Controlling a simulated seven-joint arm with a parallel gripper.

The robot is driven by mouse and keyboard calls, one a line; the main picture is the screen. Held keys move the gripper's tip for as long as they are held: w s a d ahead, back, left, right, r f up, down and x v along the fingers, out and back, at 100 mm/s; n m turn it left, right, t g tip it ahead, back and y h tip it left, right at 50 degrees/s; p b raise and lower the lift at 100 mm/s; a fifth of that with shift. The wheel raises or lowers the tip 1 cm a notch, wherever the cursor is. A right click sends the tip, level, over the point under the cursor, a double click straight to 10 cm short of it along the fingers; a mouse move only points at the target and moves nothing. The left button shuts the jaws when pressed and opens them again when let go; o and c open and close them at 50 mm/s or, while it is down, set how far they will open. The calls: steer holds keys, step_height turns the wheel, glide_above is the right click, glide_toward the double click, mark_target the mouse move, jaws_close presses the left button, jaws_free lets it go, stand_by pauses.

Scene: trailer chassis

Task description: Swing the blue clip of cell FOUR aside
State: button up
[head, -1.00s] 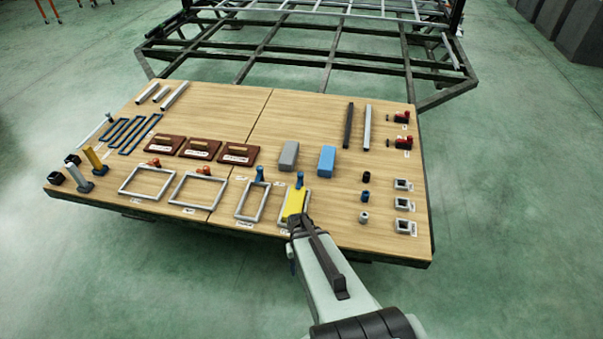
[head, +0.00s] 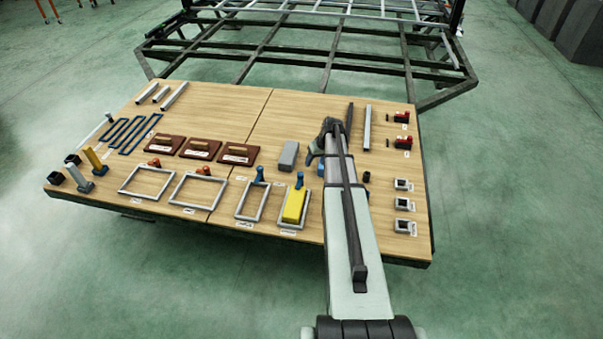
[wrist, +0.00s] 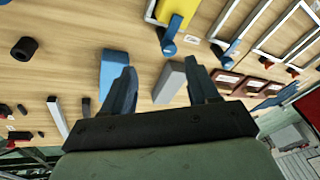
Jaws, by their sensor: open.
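The yellow block (head: 294,206) lies inside the rightmost pale frame (head: 279,226). A blue clip (head: 299,182) stands at this frame's back edge; the wrist view shows the clip (wrist: 168,44) beside the block's end. A second blue clip (head: 260,175) stands at the back edge of the empty frame to the left. The cell labels are too small to read, so I cannot tell which cell is FOUR. My gripper (wrist: 159,66) is open and empty, right of and behind the yellow block, above the area of the blue block (wrist: 113,70) and grey block (wrist: 172,86).
Two more frames with red clips (head: 153,163) lie left on the wooden board (head: 225,110). Dark red blocks (head: 200,149) sit behind them. A dark bar (head: 349,118) and a pale bar (head: 367,128) lie right of my gripper. My arm hides part of the board.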

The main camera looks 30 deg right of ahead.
mark_target(300, 174)
steer(key=w+f+n, duration=0.2)
steer(key=f, duration=0.2)
steer(key=w+a+f+n, duration=0.1)
steer(key=w+f+n, duration=0.1)
steer(key=w+f, duration=0.1)
steer(key=w+a+f+n, duration=0.1)
steer(key=w+f+n, duration=0.2)
steer(key=f, duration=0.2)
steer(key=shift+f+t+y, duration=0.3)
steer(key=shift+f+t, duration=0.05)
steer(key=shift+t, duration=0.05)
stand_by(0.4)
steer(key=shift+s, duration=0.1)
steer(key=c, duration=1)
